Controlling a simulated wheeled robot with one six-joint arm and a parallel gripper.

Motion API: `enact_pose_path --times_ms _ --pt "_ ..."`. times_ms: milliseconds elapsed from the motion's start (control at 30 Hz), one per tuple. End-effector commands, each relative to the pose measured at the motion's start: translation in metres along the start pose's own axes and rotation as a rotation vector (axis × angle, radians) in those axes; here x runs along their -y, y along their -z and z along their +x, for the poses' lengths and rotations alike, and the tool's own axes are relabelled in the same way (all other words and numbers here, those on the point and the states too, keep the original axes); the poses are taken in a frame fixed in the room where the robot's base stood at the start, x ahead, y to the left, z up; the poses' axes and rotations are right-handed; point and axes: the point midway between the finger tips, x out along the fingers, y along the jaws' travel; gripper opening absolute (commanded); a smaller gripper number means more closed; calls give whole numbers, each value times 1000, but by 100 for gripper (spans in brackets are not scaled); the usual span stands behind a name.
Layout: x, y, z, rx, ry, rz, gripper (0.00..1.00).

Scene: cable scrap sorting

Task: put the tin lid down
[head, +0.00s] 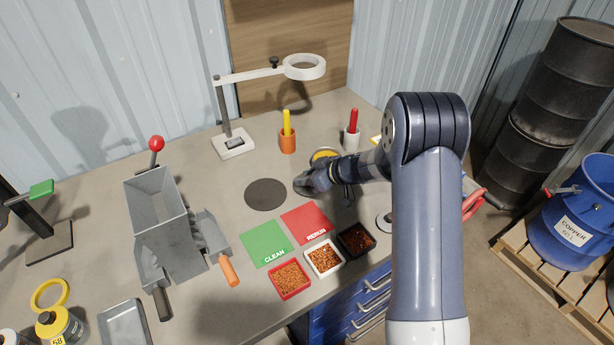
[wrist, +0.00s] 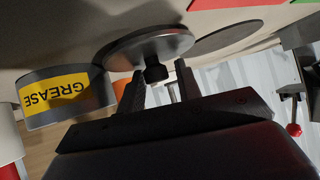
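The tin lid (wrist: 150,46) is a grey metal disc with a dark knob in the middle. In the wrist view, the two fingers of my gripper (wrist: 160,80) are on either side of the knob, and the lid is held by it. In the head view, my gripper (head: 316,180) and the lid (head: 301,187) are just right of a dark round mat (head: 265,194). The mat also shows beyond the lid in the wrist view (wrist: 226,38). Whether the lid's underside touches the table is hidden. The grease tin (wrist: 62,98) with a yellow label stands close beside the lid.
Green CLEAN (head: 265,243) and red RERUN (head: 306,223) mats lie in front, with small trays of granules (head: 290,281) nearer still. An orange cup (head: 288,144) and a magnifier lamp (head: 233,145) stand behind. A grey hopper (head: 160,215) stands left.

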Motion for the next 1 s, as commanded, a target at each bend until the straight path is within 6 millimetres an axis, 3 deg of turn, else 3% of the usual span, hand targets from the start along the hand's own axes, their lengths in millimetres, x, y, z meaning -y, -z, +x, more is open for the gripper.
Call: enact_pose_path --times_ms 100,367,467,800,1000 --pt "0 0 0 0 0 0 42" --pt "0 2 -1 0 0 -1 42" --pt "-1 2 -10 0 -3 0 42" --pt "-1 3 -80 -1 -5 0 42" --pt "-1 3 -111 -2 -3 1 42"
